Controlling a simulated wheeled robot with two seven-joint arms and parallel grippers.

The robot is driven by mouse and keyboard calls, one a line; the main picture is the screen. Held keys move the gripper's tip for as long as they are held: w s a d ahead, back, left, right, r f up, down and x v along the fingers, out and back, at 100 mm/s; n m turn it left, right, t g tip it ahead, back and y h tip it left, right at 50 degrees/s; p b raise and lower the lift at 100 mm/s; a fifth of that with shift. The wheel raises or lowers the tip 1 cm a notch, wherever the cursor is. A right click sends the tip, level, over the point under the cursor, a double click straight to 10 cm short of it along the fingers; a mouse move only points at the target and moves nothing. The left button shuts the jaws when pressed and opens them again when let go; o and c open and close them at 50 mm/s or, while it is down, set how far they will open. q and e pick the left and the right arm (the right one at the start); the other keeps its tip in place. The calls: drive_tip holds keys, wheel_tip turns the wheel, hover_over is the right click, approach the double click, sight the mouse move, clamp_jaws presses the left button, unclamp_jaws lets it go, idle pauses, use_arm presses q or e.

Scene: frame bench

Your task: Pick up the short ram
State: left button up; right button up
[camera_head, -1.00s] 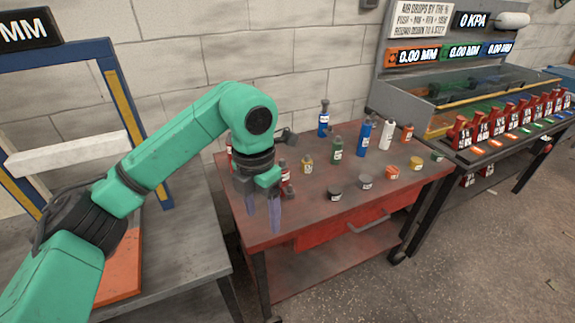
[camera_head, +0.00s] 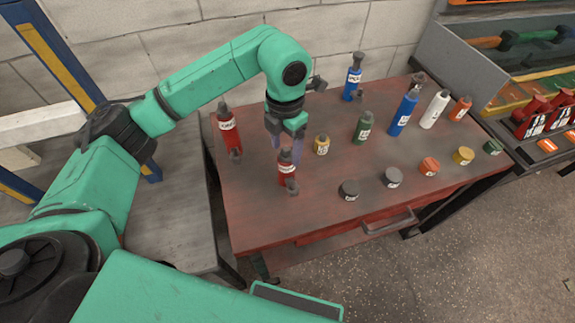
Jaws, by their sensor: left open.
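Several labelled cylinders stand on the red table (camera_head: 255,205); the labels are too small to read surely. A small red cylinder (camera_head: 287,172) with a dark fitting at its foot stands near the table's left part and looks like a short ram. A taller red cylinder (camera_head: 229,132) stands to its left, a green one (camera_head: 362,127) to its right. My left gripper (camera_head: 286,150) points down with its fingers apart, right at the top of the small red cylinder. I cannot tell whether the fingers are around it or behind it. My right gripper is not in view.
Blue cylinders (camera_head: 403,114), a white one (camera_head: 435,109) and an orange one (camera_head: 460,108) stand toward the back right. A small yellow piece (camera_head: 322,145) is close right of the gripper. Low caps (camera_head: 349,190) line the front. The table's front left is clear.

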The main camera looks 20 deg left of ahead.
sight(286, 163)
use_arm(q)
drive_tip(key=f, duration=0.2)
drive_tip(key=f+p, duration=0.1)
drive_tip(key=f, duration=0.1)
drive_tip(key=f+p, duration=0.1)
drive_tip(key=f, duration=0.2)
drive_tip(key=shift+w+a, duration=0.15)
drive_tip(key=shift+w, duration=0.2)
drive_tip(key=shift+f, duration=0.25)
drive_tip(key=shift+c, duration=0.7)
drive_tip(key=shift+w, duration=0.1)
clamp_jaws()
drive_tip(key=shift+r, duration=0.1)
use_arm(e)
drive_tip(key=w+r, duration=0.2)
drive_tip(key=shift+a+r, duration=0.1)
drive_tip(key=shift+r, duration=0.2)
